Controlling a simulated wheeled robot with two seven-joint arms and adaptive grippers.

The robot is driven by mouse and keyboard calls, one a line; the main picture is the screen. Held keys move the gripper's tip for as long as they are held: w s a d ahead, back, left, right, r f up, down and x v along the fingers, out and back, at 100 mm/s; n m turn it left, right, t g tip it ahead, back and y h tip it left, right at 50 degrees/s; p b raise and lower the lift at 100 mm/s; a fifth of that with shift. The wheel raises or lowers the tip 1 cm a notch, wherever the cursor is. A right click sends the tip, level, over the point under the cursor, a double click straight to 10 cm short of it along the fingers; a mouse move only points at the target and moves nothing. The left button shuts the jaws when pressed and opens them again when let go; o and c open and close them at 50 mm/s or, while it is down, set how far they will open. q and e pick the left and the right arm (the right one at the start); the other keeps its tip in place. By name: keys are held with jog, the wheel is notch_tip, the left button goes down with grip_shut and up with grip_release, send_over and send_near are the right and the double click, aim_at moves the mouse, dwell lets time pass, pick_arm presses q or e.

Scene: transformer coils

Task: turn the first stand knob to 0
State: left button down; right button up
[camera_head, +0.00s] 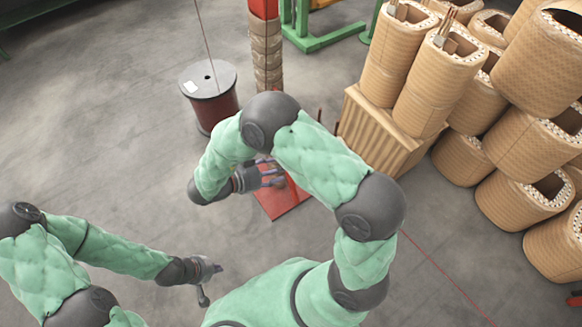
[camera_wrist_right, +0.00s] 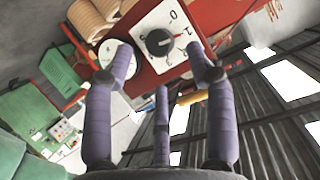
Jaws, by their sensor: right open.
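In the right wrist view, a black round knob (camera_wrist_right: 157,42) sits on a white dial plate (camera_wrist_right: 172,28) on a red panel (camera_wrist_right: 148,78). The plate carries black marks, one like a 0 near the top; the knob's exact setting is hard to read. My right gripper (camera_wrist_right: 165,72) is open, its purple fingers spread below and beside the knob, apparently not touching it. In the head view my right gripper (camera_head: 272,177) is over a red stand base (camera_head: 286,205), and my arm hides part of the stand. My left gripper (camera_head: 210,270) is low at the left, its finger state unclear.
A white round gauge (camera_wrist_right: 116,62) sits beside the dial, partly behind a finger. In the head view, a dark red spool (camera_head: 212,105) stands behind the right arm. Wrapped coils (camera_head: 425,85) and a wooden crate (camera_head: 375,135) crowd the right. Floor at left is clear.

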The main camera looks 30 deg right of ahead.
jog(key=shift+b+x, duration=0.7)
jog(key=shift+x, duration=1.95)
jog(key=c, duration=1.1)
jog(key=shift+w+f+n+g+h+p, duration=0.1)
jog(key=shift+n+g+h+p, duration=0.15)
jog(key=shift+n+g+p, duration=1.25)
jog(key=shift+w+f+n+t+h+p, duration=0.15)
jog(key=shift+n+p, duration=0.7)
jog(key=shift+p, duration=1.7)
jog(key=shift+s+r+n+g+h+p, duration=0.1)
jog(key=shift+n+g+h+p, duration=0.2)
jog(key=shift+n+g+p, duration=1.2)
jog(key=shift+f+m+t+p, duration=0.1)
jog(key=shift+m+t+p, duration=0.15)
jog(key=shift+t+p, duration=0.45)
